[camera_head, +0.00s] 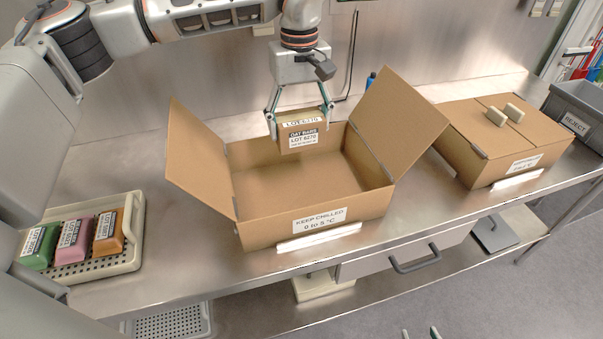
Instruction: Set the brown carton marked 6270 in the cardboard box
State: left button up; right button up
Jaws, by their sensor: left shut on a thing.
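The brown carton marked 6270 (303,137) hangs upright between the fingers of my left gripper (298,117), label facing the camera. The gripper is shut on it from above. The open cardboard box (268,233) stands on the steel bench with side flaps spread and a "Keep chilled" label in front. The carton overlaps the box's back edge in the picture, over the rear of the opening; its exact height is hard to tell. The visible box floor is bare. Two fingertips of my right gripper (420,334) show apart at the bottom edge, with nothing visible between them.
A tray (136,230) with green, pink and orange packs stands at the left. A closed cardboard box (478,160) with two small beige blocks on its lid stands at the right, beside a grey reject bin (575,114). A blue object shows behind the open box's right flap.

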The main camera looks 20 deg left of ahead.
pick_arm(q)
notch_tip(320, 180, down, 14)
jog(key=shift+w+f+p, duration=0.1)
jog(key=shift+f+p, duration=0.15)
jog(key=shift+p, duration=0.25)
jog(key=shift+f, duration=0.1)
jog(key=o, duration=1.4)
notch_tip(320, 180, up, 12)
jog(key=shift+r+b, duration=0.1)
jog(key=shift+b, duration=0.55)
